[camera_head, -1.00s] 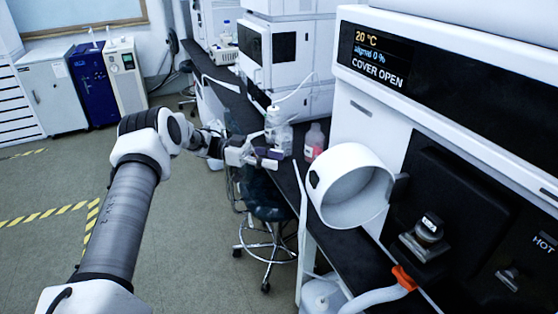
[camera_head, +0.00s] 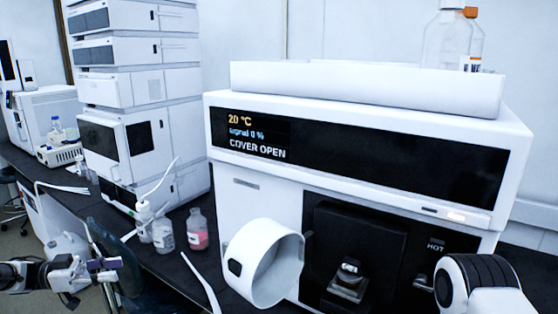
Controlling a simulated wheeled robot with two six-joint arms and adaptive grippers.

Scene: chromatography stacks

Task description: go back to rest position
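My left gripper (camera_head: 98,269) is at the lower left, in front of the dark bench edge and apart from the bottles. It is small and seen from the side, with a purple-grey part near its tip. Whether its fingers are apart or together is unclear, and I see no clear object in it. A white and black joint of my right arm (camera_head: 480,283) shows at the lower right. My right gripper is out of view. The large white instrument (camera_head: 365,110) reads "20 °C", "signal 0 %" and "COVER OPEN". Its round white cover (camera_head: 262,262) hangs swung out at the front.
A clear bottle (camera_head: 163,235) and a bottle with pink liquid (camera_head: 198,230) stand on the dark bench left of the instrument. A stack of white modules (camera_head: 140,85) stands behind them.

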